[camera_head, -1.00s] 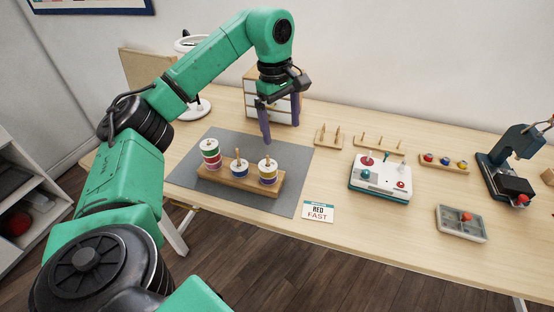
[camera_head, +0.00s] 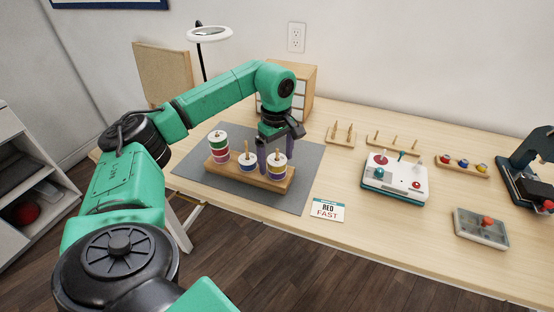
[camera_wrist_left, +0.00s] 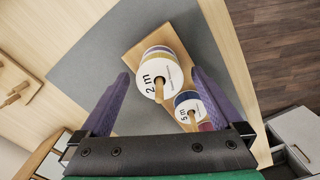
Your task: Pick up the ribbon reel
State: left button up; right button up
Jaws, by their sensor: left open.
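A wooden stand (camera_head: 232,170) on the grey mat holds three pegs of ribbon reels. The left peg has the tallest stack (camera_head: 219,146), with green and red bands. The middle peg has a low stack (camera_head: 246,162). The right peg has a white-topped stack (camera_head: 277,167) with yellow and dark bands. In the left wrist view, a white top marked "2 m" (camera_wrist_left: 155,75) lies between and beyond my fingertips, and one marked "5 m" (camera_wrist_left: 188,108) is partly hidden by a finger. My left gripper (camera_head: 275,158) is open, its purple fingers close to the right stack; contact is unclear.
Right of the grey mat (camera_head: 305,165) are a "RED FAST" card (camera_head: 327,209), a white device (camera_head: 394,180), empty peg racks (camera_head: 393,143), a spool rack (camera_head: 462,165) and a small tray (camera_head: 481,229). A drawer box (camera_head: 301,91) stands behind my arm.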

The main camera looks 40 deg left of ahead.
pick_arm(q)
jog(key=c, duration=1.4)
jog(key=shift+r, duration=0.15)
notch_tip(320, 180, up, 8)
jog(key=shift+w+p, duration=0.1)
jog(key=shift+p, duration=0.25)
notch_tip(320, 180, up, 12)
jog(key=p, duration=0.7)
